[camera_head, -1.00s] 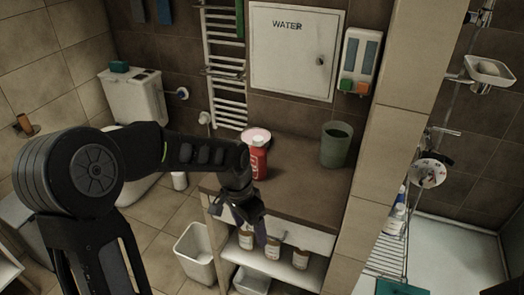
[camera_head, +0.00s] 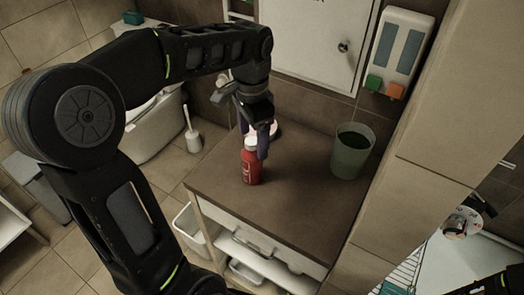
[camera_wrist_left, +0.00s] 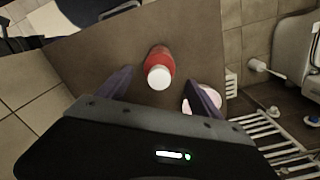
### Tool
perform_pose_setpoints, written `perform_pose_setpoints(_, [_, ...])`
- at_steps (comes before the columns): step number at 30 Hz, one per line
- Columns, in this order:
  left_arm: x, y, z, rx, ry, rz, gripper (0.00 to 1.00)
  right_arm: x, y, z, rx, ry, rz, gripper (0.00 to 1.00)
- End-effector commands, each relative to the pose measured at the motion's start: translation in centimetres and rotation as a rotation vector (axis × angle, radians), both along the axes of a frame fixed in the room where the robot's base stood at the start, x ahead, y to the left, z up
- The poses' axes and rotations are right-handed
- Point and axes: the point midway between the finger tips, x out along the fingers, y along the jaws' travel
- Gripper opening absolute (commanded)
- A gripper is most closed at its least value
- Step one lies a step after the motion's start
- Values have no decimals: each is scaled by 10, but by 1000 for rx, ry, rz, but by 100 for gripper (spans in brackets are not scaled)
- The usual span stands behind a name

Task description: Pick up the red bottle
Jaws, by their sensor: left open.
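The red bottle (camera_head: 250,165) with a white cap stands upright on the brown countertop (camera_head: 290,200), near its left side. My left gripper (camera_head: 254,145) reaches down over the counter just behind and above the bottle. In the left wrist view the bottle (camera_wrist_left: 159,66) shows cap toward the camera, between and beyond the two open purple fingers (camera_wrist_left: 160,88). The fingers appear apart from it. A pale pink round thing (camera_head: 270,130) lies on the counter behind the gripper and is partly hidden. My right gripper does not show.
A green cup (camera_head: 351,152) stands at the counter's right, near the tiled pillar (camera_head: 420,190). The wall with the white cabinet door (camera_head: 318,40) is behind. The counter's middle and front are clear. A white toilet brush holder (camera_head: 193,141) stands on the floor at left.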

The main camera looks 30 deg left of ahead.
Motion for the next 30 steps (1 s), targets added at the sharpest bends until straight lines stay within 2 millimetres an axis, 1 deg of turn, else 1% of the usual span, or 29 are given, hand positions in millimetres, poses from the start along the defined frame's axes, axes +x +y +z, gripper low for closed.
perform_pose_setpoints(9, [0,0,-1,0,0,0,76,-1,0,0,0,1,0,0])
perform_pose_setpoints(18, [0,0,-26,0,-1,0,76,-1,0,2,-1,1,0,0])
perform_pose_setpoints(26, [0,0,-26,0,-1,0,76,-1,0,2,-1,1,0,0])
perform_pose_setpoints(30, [-1,0,-34,-1,2,0,76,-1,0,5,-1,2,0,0])
